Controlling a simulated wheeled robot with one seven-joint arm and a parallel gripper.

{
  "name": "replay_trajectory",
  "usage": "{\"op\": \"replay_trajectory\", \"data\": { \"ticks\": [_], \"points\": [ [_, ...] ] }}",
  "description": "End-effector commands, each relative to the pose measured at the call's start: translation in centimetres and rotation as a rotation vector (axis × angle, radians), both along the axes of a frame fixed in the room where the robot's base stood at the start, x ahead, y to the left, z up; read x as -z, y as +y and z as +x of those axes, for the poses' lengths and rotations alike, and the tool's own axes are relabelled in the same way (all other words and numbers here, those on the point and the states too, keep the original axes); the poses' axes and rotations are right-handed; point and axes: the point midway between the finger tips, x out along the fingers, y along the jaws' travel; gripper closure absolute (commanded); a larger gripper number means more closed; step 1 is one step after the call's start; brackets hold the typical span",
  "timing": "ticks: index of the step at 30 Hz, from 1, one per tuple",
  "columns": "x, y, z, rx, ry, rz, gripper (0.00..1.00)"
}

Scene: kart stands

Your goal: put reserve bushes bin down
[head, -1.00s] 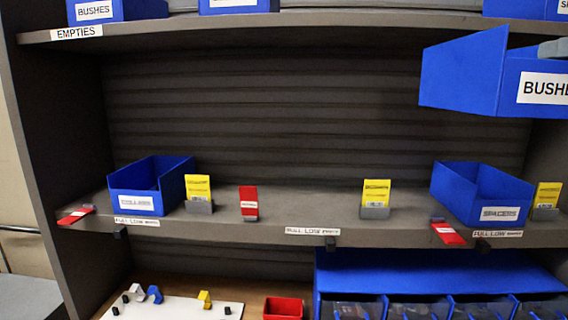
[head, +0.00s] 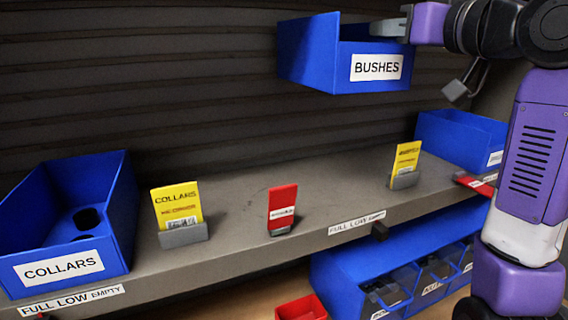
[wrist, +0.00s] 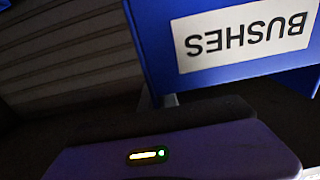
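The blue bin labelled BUSHES (head: 320,58) is held in the air above the grey shelf, at the upper middle of the head view. My gripper (head: 392,28) is shut on its right wall near the rim. In the wrist view the bin's blue front and upside-down BUSHES label (wrist: 243,38) fill the top right. Below the bin the shelf (head: 340,190) holds a red card in a small stand (head: 282,208) and a yellow card in a grey stand (head: 405,164).
A blue COLLARS bin (head: 60,268) sits at the left of the shelf, with a yellow COLLARS card (head: 178,212) beside it. Another blue bin (head: 462,138) stands at the right. Bare shelf lies between the red card and the right yellow card.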

Motion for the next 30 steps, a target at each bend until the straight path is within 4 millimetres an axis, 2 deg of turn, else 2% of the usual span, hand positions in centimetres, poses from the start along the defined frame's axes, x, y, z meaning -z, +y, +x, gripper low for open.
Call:
{"op": "replay_trajectory", "data": {
  "ticks": [5, 24, 30],
  "points": [
    [1.0, -0.3, -0.1, 0.004, -0.001, 0.003, 1.00],
    [13.9, -0.2, -0.1, 0.002, 0.000, 0.004, 1.00],
    [15.9, -0.2, -0.1, 0.003, -0.004, 0.003, 1.00]
  ]
}}
